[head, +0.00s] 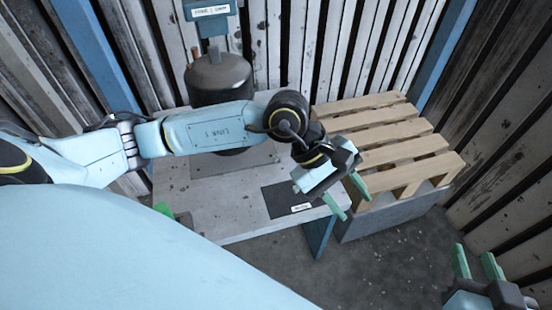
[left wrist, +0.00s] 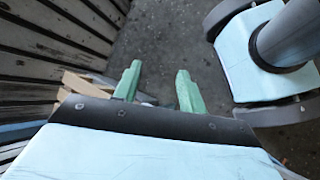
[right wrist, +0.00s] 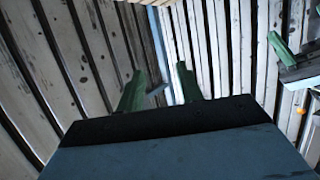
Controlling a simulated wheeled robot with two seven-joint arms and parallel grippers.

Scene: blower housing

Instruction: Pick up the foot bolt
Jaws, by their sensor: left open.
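I cannot make out a foot bolt in any view. My left gripper (head: 357,205) is open and empty, above the floor between the table's right edge and the pallet. Its two green fingers stand apart in the left wrist view (left wrist: 157,85), with bare floor beyond them. My right gripper (head: 477,263) is open and empty at the lower right of the head view. Its fingers also stand apart in the right wrist view (right wrist: 160,85), facing the slatted walls. A black mat (head: 280,204) with a white label lies on the table's right part.
The grey table (head: 225,217) carries a dark blower housing (head: 220,78) at the back, partly hidden by my left arm. A green object (head: 163,209) sits at its left edge. A wooden pallet (head: 400,133) lies on a grey block (head: 385,216). Slatted walls close in the back and right.

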